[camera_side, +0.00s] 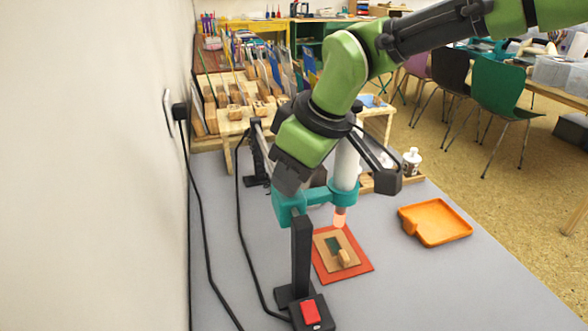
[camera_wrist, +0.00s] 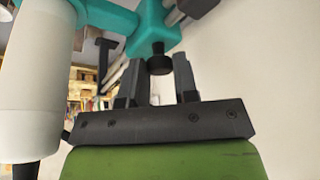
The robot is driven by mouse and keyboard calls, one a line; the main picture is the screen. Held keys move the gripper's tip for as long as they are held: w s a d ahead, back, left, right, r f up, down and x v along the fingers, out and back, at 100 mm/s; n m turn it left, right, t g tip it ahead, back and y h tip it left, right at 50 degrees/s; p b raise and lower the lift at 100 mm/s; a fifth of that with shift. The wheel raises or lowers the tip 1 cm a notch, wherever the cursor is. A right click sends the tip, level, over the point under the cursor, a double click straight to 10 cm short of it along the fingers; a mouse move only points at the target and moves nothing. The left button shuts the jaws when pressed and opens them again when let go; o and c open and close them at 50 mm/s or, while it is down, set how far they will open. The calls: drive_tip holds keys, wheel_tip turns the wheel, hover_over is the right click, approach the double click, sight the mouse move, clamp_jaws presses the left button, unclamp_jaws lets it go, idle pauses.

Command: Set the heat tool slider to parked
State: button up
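The heat tool is a white barrel (camera_side: 345,165) with a glowing orange nozzle (camera_side: 340,218) pointing down. A teal slider carriage (camera_side: 318,195) holds it out from a black upright post (camera_side: 301,255). In the wrist view the white barrel (camera_wrist: 35,85) fills the left side and the teal carriage (camera_wrist: 152,30) is at the top. A black knob (camera_wrist: 159,62) projects from the carriage between the two dark fingers of my gripper (camera_wrist: 160,70). Whether the fingers press on the knob is unclear. In the side view my gripper (camera_side: 290,180) is at the carriage, its fingertips largely hidden.
Below the nozzle, a wooden piece (camera_side: 336,248) lies on a red mat (camera_side: 341,272). A red switch (camera_side: 311,312) is at the post's foot. An orange tray (camera_side: 436,222) is to the right. Black cables run along the wall side. The grey table is clear between mat and tray.

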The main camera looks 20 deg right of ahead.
sight(309, 196)
clamp_jaws()
drive_tip(key=shift+w, duration=1.9)
drive_tip(key=o, duration=0.6)
unclamp_jaws()
drive_tip(key=shift+c, duration=0.2)
drive_tip(key=shift+r, duration=0.1)
drive_tip(key=v, duration=1)
drive_tip(key=shift+c, duration=0.5)
